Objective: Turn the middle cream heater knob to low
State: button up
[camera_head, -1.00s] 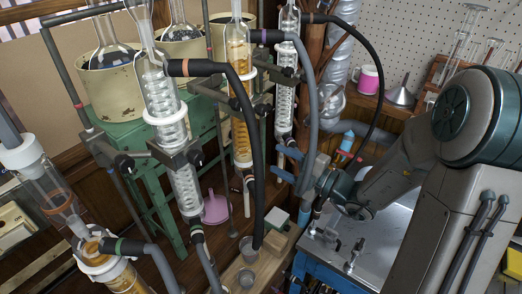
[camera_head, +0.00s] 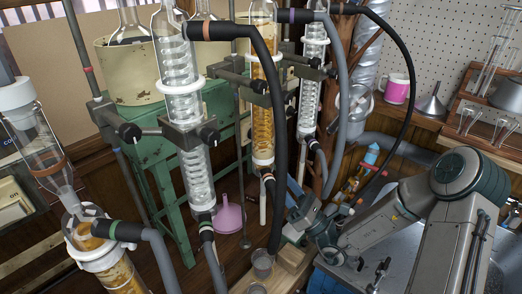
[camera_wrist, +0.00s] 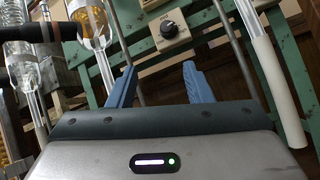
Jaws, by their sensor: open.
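In the wrist view a black round knob (camera_wrist: 169,30) sits on a small cream box (camera_wrist: 172,37) fixed to a green frame. I cannot tell which heater this box belongs to, and its setting is too small to read. My gripper (camera_wrist: 160,68) is open, with its two blue fingers apart and nothing between them. The knob shows beyond the fingertips, about between them and not touched. In the head view a cream heater pot (camera_head: 128,72) stands on the green frame (camera_head: 150,140). The gripper's fingers are mostly hidden there behind the hoses and wrist.
Glass condensers (camera_head: 180,80) with black and grey hoses (camera_head: 277,140) hang close around the arm. A white tube (camera_wrist: 272,80) stands right of the fingers in the wrist view.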

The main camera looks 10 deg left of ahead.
jog(key=w+a+r+n+t+p, duration=0.1)
jog(key=w+a+r+n+t, duration=0.1)
jog(key=w+a+r, duration=0.4)
notch_tip(320, 180, up, 2)
jog(key=shift+a+r+t, duration=0.2)
jog(key=shift+a+t, duration=0.3)
jog(key=shift+a, duration=0.35)
jog(key=c, duration=1)
